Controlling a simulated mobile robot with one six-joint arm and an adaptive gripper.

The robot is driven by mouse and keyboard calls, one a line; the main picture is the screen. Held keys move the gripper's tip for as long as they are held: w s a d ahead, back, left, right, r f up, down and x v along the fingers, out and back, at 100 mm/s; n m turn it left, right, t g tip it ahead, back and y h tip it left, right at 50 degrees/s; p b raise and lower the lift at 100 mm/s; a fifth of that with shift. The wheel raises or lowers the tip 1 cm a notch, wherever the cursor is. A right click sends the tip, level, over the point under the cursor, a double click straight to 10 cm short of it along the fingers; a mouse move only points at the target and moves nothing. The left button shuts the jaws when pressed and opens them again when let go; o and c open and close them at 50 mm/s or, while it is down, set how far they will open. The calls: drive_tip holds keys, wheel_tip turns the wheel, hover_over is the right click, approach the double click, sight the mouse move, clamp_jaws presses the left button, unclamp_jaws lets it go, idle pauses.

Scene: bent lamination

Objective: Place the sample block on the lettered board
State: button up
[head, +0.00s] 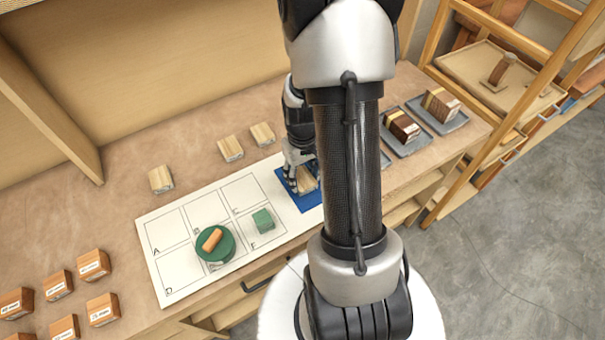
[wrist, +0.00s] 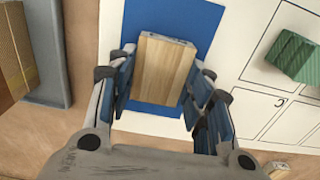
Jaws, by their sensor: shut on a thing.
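The sample block, a pale striped wooden block (head: 308,181), is at the blue patch (head: 284,184) at the right end of the lettered board (head: 168,232). In the wrist view the block (wrist: 165,68) lies between my fingers over the blue patch (wrist: 150,112). My gripper (head: 296,176) points down and is shut on the block. I cannot tell whether the block touches the patch. The board is white with outlined, lettered cells. My arm hides part of the area right of the patch.
A green round piece with an orange top (head: 215,244) and a green block (head: 263,220) stand on the board's lower cells. Pale blocks (head: 230,148) lie behind the board. Labelled wooden blocks (head: 93,265) stand at left. Grey trays with dark blocks (head: 402,126) stand at right.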

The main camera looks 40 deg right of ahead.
sight(302, 178)
drive_tip(key=shift+f, duration=0.25)
drive_tip(key=o, duration=1.1)
drive_tip(key=shift+r, duration=0.1)
drive_tip(key=shift+c, duration=0.2)
drive_tip(key=shift+r, duration=0.1)
wheel_tip(302, 178, up, 12)
drive_tip(key=p, duration=0.4)
drive_tip(key=a+r+n+t, duration=0.1)
drive_tip(key=a+r+t, duration=0.1)
drive_tip(key=a+r, duration=0.9)
drive_tip(key=s+a+r+n+t, duration=0.1)
drive_tip(key=s+a+r+t, duration=0.1)
drive_tip(key=s+a+r, duration=0.5)
drive_tip(key=shift+s+a+r+n+t, duration=0.3)
drive_tip(key=shift+s+a+r, duration=0.1)
drive_tip(key=shift+s+a, duration=0.75)
